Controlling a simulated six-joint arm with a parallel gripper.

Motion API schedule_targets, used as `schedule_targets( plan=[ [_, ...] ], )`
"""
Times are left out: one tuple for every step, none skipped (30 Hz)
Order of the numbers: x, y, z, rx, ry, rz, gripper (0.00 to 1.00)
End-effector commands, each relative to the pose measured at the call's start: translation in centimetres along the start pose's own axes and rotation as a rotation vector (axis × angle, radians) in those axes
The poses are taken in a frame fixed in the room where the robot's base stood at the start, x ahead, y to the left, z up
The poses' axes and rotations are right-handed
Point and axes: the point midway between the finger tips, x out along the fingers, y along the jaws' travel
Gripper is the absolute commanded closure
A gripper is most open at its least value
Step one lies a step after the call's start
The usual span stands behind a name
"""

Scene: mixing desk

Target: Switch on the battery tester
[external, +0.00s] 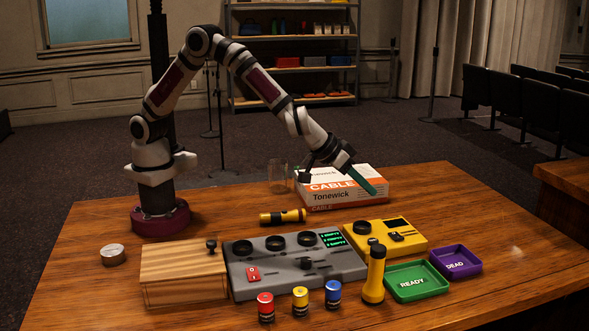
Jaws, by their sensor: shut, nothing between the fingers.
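A yellow box (385,238) stands right of centre on the desk, with one round well, a dark display and a small dark control on top. It looks like the battery tester, but I can read no label on it. A grey console (296,262) stands beside it on the left, with several round dark parts, a lit green text display and a red rocker switch (253,274). My gripper (371,189) is shut and empty, in the air behind the yellow box and overlapping the cable carton in the picture. It appears apart from both devices.
A cable carton (320,197) and a yellow torch (282,216) lie behind. Red (265,307), yellow (300,303) and blue (333,294) batteries stand in front. An upright torch (374,275) partly hides the yellow box. Green (420,294) and purple (470,272) trays, right; wooden box (185,285), left.

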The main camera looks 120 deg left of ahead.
Motion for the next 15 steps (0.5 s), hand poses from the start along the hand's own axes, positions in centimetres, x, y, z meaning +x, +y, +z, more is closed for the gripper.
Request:
schedule_targets(
  plan=[
    [0.5, 0.3, 0.2, -0.015, -0.001, 0.008, 1.00],
    [0.7, 0.4, 0.2, -0.020, 0.000, 0.011, 1.00],
    [0.7, 0.5, 0.2, -0.024, 0.001, 0.014, 1.00],
    [0.7, 0.5, 0.1, -0.025, 0.002, 0.014, 1.00],
    [0.7, 0.5, 0.1, -0.025, 0.002, 0.014, 1.00],
    [0.7, 0.5, 0.1, -0.025, 0.001, 0.013, 1.00],
    [0.7, 0.5, 0.1, -0.025, 0.001, 0.013, 1.00],
    [0.7, 0.5, 0.2, -0.024, 0.001, 0.013, 1.00],
    [0.7, 0.4, 0.2, -0.024, 0.001, 0.013, 1.00],
    [0.7, 0.4, 0.2, -0.024, 0.001, 0.012, 1.00],
    [0.8, 0.4, 0.2, -0.024, 0.001, 0.012, 1.00],
    [1.0, 0.4, 0.2, -0.024, 0.001, 0.012, 1.00],
    [1.2, 0.4, 0.2, -0.023, 0.000, 0.011, 1.00],
    [1.6, 0.4, 0.2, -0.023, 0.000, 0.010, 1.00],
    [2.2, 0.4, 0.2, -0.023, 0.000, 0.010, 1.00]
  ],
)
